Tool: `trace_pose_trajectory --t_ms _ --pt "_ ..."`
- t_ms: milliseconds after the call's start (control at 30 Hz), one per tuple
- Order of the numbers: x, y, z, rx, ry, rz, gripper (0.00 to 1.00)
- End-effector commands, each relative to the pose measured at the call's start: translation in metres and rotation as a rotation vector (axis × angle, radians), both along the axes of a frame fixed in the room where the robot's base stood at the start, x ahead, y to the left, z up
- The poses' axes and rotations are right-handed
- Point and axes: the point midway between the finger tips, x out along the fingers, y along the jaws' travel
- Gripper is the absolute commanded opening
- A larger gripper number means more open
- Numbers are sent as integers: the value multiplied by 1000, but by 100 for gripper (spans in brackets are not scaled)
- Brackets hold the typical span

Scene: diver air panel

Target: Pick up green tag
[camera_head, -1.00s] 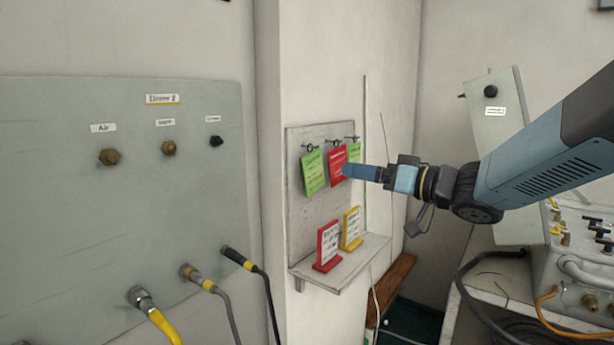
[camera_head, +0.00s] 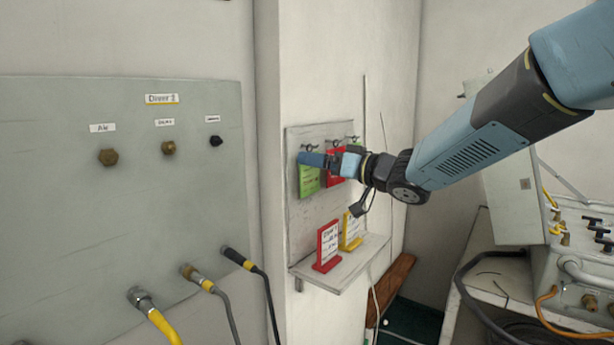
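A green tag (camera_head: 309,183) hangs from a hook at the left of the small grey board (camera_head: 297,215). A red tag (camera_head: 334,167) hangs beside it, and a second green tag (camera_head: 357,146) at the right is mostly hidden behind my gripper.
Below, a shelf (camera_head: 340,272) holds a red stand (camera_head: 327,247) and a yellow stand (camera_head: 351,232). A large grey panel (camera_head: 70,220) with fittings and hoses is at left. An equipment box (camera_head: 575,275) stands at right.

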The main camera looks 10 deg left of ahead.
Motion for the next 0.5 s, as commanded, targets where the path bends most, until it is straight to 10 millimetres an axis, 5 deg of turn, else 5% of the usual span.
trace_pose_trajectory --t_ms 200,500 --pt "8 18 0 0 0 0 100" --pt "9 20 0 0 0 0 97"
